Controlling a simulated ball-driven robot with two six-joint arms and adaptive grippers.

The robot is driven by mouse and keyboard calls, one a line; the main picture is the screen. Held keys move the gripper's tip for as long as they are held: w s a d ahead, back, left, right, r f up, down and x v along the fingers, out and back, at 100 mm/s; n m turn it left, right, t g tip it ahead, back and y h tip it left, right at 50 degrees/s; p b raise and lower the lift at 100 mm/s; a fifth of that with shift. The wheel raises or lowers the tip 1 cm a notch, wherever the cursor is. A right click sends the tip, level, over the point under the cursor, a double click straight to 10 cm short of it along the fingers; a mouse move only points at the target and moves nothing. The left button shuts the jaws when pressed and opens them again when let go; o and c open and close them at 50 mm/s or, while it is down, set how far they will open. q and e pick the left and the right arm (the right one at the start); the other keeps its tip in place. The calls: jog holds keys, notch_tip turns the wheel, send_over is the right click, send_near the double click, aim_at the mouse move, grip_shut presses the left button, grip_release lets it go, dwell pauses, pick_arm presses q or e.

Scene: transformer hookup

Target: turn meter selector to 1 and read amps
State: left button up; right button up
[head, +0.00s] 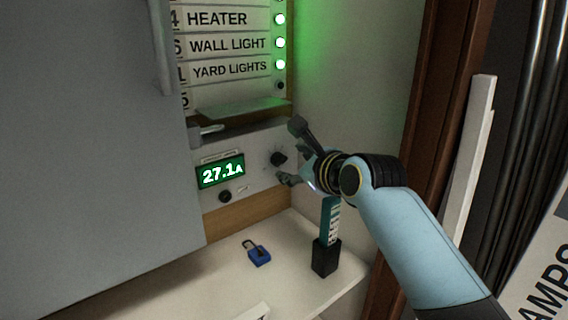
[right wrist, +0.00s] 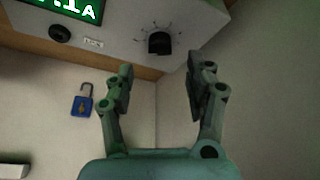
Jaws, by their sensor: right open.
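The meter panel (head: 262,182) is a pale plate below the labelled board. Its green display (head: 221,172) reads 27.1 A; in the right wrist view only the end of the display (right wrist: 75,8) shows. The selector knob (head: 278,158) is a dark knob right of the display, and it also shows in the right wrist view (right wrist: 159,43). Its pointer setting is too small to read. My right gripper (head: 291,153) is open and empty, close to the knob. In the right wrist view its fingers (right wrist: 160,85) stand apart, with the knob beyond their tips. My left gripper is not in view.
A blue padlock (head: 257,253) lies on the white shelf (head: 225,276). A teal labelled tool in a black holder (head: 326,258) stands under my right arm. A grey door panel (head: 90,150) fills the left. Green lamps (head: 280,42) sit beside the labels.

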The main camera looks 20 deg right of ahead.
aim_at(284, 160)
jog(key=x, duration=0.6)
jog(key=shift+b, duration=0.3)
grip_shut()
jog(key=m+p, duration=0.1)
jog(key=p, duration=0.2)
jog(key=m+y+p, duration=0.1)
jog(key=p, duration=0.2)
jog(key=shift+d+r+g+y, duration=0.15)
jog(key=shift+r+g+y, duration=0.15)
jog(key=shift+g, duration=0.1)
jog(key=shift+w+f+m+g+y+p, duration=0.1)
jog(key=shift+m+g+y+p, duration=0.3)
jog(key=shift+m+p, duration=0.55)
jog(key=shift+d+f+m+y+p, duration=0.1)
jog(key=shift+m+y+p, duration=0.2)
jog(key=shift+m+y, duration=0.3)
